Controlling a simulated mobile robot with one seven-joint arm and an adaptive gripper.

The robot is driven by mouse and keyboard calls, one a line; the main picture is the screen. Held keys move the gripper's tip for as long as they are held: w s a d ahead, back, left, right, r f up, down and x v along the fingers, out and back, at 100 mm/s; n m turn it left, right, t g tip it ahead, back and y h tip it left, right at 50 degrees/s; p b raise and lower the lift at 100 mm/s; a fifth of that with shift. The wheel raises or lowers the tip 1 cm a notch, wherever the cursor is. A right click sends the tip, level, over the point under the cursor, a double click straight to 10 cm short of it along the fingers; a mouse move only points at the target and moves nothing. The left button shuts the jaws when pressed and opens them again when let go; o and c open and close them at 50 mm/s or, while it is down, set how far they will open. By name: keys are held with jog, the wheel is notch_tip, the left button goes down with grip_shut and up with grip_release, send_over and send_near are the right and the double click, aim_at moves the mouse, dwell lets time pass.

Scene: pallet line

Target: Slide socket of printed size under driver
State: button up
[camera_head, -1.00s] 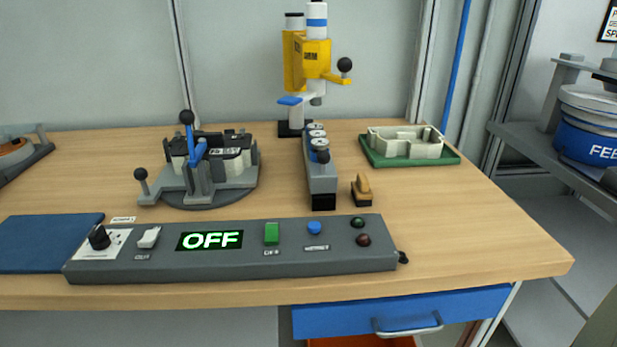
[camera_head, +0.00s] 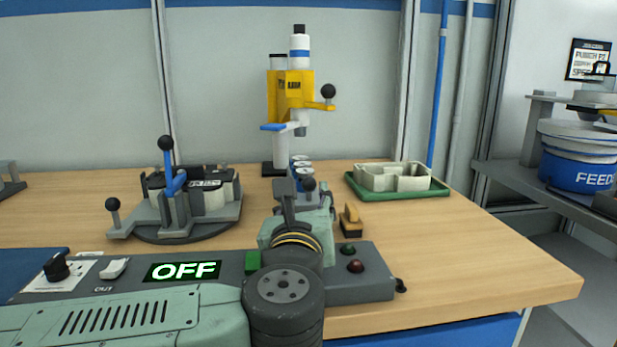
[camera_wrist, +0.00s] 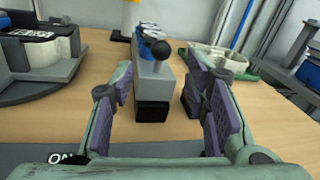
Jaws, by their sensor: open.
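The yellow driver (camera_head: 290,88) with its black-knobbed lever stands at the back of the bench. A grey slide block (camera_wrist: 155,80) carries several round sockets (camera_head: 300,167) in a row, running forward from the driver's foot. A black ball knob (camera_wrist: 161,50) stands on the block's near end. My gripper (camera_wrist: 158,70) is open, its purple-padded fingers to the left and right of the block's near end, with gaps showing on both sides. In the head view my gripper (camera_head: 304,200) hides most of the block. I cannot read any size on the sockets.
A control panel (camera_head: 375,285) reading OFF lies under my arm. A clamp fixture (camera_head: 180,200) with upright levers stands left. A green tray (camera_head: 400,192) with a pale housing sits right of the slide, behind a small wooden-handled stamp (camera_head: 351,222). A notice (camera_head: 588,60) hangs at right.

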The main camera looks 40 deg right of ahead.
aim_at(308, 186)
jog(key=p, duration=0.2)
jog(key=w+d+r+p, duration=0.1)
jog(key=p, duration=0.1)
jog(key=shift+w, duration=0.25)
jog(key=p, duration=0.2)
jog(key=d+p, duration=0.1)
jog(key=p, duration=0.1)
jog(key=shift+w+d, duration=0.1)
jog(key=shift+w, duration=0.2)
jog(key=p+x, duration=0.2)
jog(key=p, duration=0.1)
jog(key=shift+w+d+f, duration=0.15)
jog(key=shift+w, duration=0.05)
jog(key=shift+f+x, duration=0.15)
jog(key=shift+x, duration=0.5)
jog(key=shift+f+x, duration=0.15)
jog(key=shift+x, duration=0.55)
grip_shut()
